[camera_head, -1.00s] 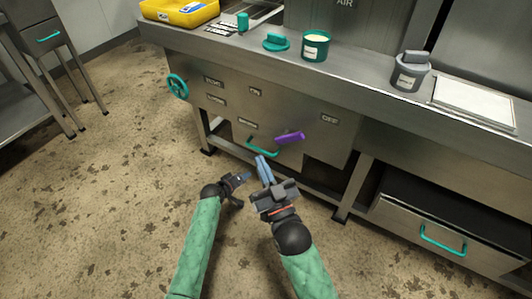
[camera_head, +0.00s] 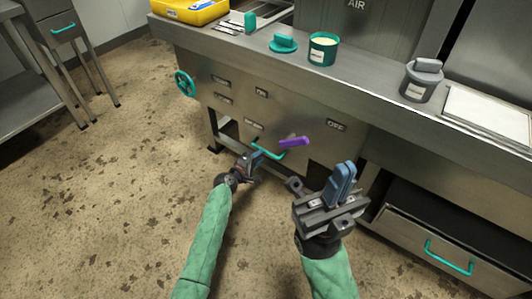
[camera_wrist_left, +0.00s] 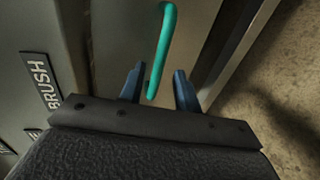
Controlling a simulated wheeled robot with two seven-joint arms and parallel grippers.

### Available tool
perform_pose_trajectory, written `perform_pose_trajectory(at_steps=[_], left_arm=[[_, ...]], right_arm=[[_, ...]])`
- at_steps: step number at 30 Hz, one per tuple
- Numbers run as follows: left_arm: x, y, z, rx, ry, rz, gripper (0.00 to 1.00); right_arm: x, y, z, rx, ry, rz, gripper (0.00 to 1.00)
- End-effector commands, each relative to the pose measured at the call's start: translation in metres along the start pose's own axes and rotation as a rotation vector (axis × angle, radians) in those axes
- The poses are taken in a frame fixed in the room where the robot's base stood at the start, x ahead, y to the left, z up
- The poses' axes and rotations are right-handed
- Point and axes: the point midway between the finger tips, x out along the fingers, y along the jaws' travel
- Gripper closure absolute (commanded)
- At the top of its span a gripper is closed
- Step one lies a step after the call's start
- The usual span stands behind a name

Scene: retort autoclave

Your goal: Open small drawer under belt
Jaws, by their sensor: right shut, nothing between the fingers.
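The small drawer's teal bar handle (camera_head: 268,152) is low on the steel cabinet front, below a label that reads BRUSH in the left wrist view (camera_wrist_left: 41,80). The drawer front (camera_wrist_left: 115,35) shows beside the handle there, and I cannot tell any gap around it. My left gripper (camera_head: 257,156) is at the handle's left end. In the left wrist view its blue fingers (camera_wrist_left: 159,88) are apart, with the teal handle (camera_wrist_left: 161,45) between and beyond them; contact is unclear. My right gripper (camera_head: 342,180) is shut and empty, to the right of the handle.
A purple lever (camera_head: 294,142) sticks out just above the handle. A teal handwheel (camera_head: 185,83) is at the cabinet's left. A larger drawer with a teal handle (camera_head: 448,258) is at lower right. Jars stand on the counter (camera_head: 375,75).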

Motion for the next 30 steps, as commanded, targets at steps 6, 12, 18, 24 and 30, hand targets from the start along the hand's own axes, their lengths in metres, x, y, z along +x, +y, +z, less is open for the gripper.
perform_pose_trajectory(at_steps=[6, 12, 18, 24, 30], left_arm=[[0.034, 0.000, 0.000, 0.002, 0.000, 0.001, 0.67], [0.052, 0.000, 0.000, 0.002, 0.000, 0.000, 0.67], [0.057, 0.000, 0.000, 0.002, 0.000, -0.001, 0.67], [0.057, 0.000, 0.000, 0.003, 0.000, -0.001, 0.73], [0.057, 0.000, 0.000, 0.003, 0.000, -0.001, 1.00]], right_arm=[[-0.005, -0.001, 0.001, 0.017, 0.006, 0.007, 1.00], [-0.006, -0.003, 0.002, 0.028, 0.009, 0.012, 1.00], [-0.006, -0.003, 0.002, 0.032, 0.010, 0.013, 1.00], [-0.006, -0.003, 0.002, 0.032, 0.009, 0.013, 1.00], [-0.006, -0.003, 0.002, 0.031, 0.009, 0.012, 1.00]])
